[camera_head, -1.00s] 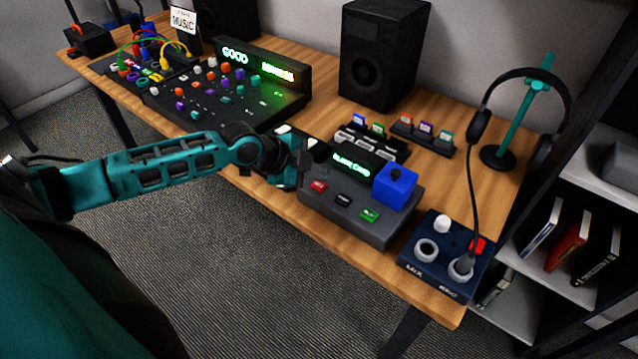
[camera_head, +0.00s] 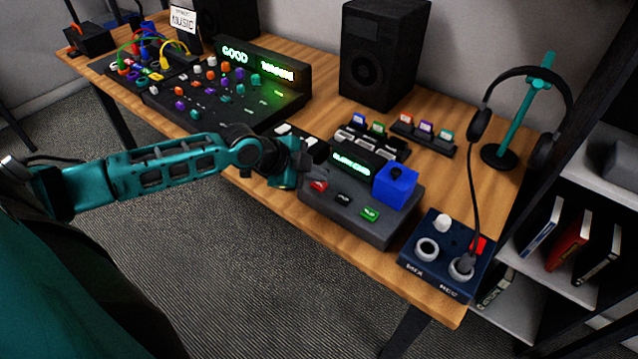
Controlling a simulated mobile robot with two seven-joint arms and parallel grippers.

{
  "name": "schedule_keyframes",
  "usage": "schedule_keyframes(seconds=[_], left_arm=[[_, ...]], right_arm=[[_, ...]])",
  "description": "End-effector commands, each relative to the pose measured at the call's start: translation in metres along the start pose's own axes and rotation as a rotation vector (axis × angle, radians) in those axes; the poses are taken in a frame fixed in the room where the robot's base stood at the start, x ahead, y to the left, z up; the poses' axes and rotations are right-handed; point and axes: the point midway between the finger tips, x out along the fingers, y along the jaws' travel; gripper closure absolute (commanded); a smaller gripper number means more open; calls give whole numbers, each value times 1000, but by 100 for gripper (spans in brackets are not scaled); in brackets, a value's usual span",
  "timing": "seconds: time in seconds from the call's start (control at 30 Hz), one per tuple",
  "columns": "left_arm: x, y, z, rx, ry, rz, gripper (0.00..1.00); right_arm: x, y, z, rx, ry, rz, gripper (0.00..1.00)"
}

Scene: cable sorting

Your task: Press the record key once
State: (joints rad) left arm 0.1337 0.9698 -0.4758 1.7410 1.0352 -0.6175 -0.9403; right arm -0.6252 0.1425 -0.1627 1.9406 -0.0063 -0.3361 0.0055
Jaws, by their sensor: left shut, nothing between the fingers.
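The recorder (camera_head: 350,215) is a dark box near the front edge of the desk, with a lit green display (camera_head: 352,163). A row of keys runs along its front: a red key (camera_head: 319,186) at the left, a dark key (camera_head: 344,198) in the middle and a green key (camera_head: 370,214) at the right. My left gripper (camera_head: 310,174) is shut and empty, with its tip just above and left of the red key. It hides part of the recorder's left end; I cannot tell whether it touches the key. My right gripper is not in view.
A blue block (camera_head: 396,185) stands on the recorder's right end. A navy box (camera_head: 445,255) with knobs and a plugged cable is to its right. A mixer (camera_head: 225,95) lies to the left. A speaker (camera_head: 380,55) and a headphone stand (camera_head: 525,110) are behind.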

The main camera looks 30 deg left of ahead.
Motion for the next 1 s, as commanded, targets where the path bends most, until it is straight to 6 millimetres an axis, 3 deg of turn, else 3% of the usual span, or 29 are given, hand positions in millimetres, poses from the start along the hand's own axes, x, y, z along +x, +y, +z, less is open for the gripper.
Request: schedule_keyframes(seconds=[1.0], left_arm=[[6,5,4,0,0,1,100]], right_arm=[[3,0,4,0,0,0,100]])
